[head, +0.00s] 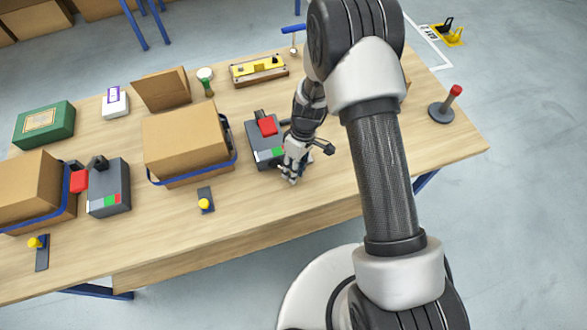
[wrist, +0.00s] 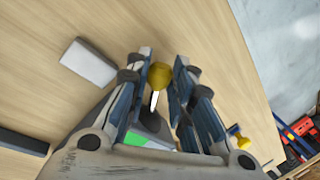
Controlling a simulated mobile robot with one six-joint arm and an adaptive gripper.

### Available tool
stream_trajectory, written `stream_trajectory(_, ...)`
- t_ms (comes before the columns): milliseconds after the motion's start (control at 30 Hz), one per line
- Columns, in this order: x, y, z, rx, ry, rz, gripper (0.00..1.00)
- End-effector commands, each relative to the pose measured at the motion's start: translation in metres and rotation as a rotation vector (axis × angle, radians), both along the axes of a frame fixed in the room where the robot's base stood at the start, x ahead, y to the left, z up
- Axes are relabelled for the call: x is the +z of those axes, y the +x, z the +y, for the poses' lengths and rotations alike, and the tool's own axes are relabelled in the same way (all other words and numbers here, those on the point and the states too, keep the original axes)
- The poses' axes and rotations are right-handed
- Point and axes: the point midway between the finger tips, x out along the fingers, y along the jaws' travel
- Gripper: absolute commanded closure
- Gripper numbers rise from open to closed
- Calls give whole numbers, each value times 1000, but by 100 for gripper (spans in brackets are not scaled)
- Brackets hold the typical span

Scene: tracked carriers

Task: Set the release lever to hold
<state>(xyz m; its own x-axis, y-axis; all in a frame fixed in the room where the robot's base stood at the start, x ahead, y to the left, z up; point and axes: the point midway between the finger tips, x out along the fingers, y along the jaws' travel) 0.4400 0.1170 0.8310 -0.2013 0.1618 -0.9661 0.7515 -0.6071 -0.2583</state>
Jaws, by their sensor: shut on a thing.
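A lever with a yellow ball knob (wrist: 159,75) and a pale stem stands between the two fingers of my gripper (wrist: 160,82) in the wrist view. The fingers are closed in on it. In the head view my gripper (head: 292,172) is low at the front right of a grey stop unit (head: 262,150) with a red block and a green mark, and it hides the held knob. Part of a grey unit with a green mark (wrist: 150,141) shows behind the stem in the wrist view. The lever's base is hidden, so its exact setting cannot be told.
A cardboard carrier (head: 185,140) stands left of the stop unit. Another grey unit (head: 108,195) and yellow-knobbed levers (head: 205,203) (head: 38,243) sit further left. A red-knobbed post (head: 443,107) stands at the right edge. The front right of the table is clear.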

Motion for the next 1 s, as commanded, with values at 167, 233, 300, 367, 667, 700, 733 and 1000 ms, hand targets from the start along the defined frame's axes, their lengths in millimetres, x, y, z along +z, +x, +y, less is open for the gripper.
stream_trajectory(167,0,0,0,0,0,0,94)
stream_trajectory(233,0,0,0,0,0,0,99)
stream_trajectory(300,0,0,0,0,0,0,100)
stream_trajectory(367,0,0,0,0,0,0,100)
stream_trajectory(667,0,0,0,-2,0,0,100)
stream_trajectory(700,0,0,0,-5,0,0,100)
stream_trajectory(733,0,0,0,-9,0,0,100)
stream_trajectory(1000,-1,-7,5,-115,1,1,100)
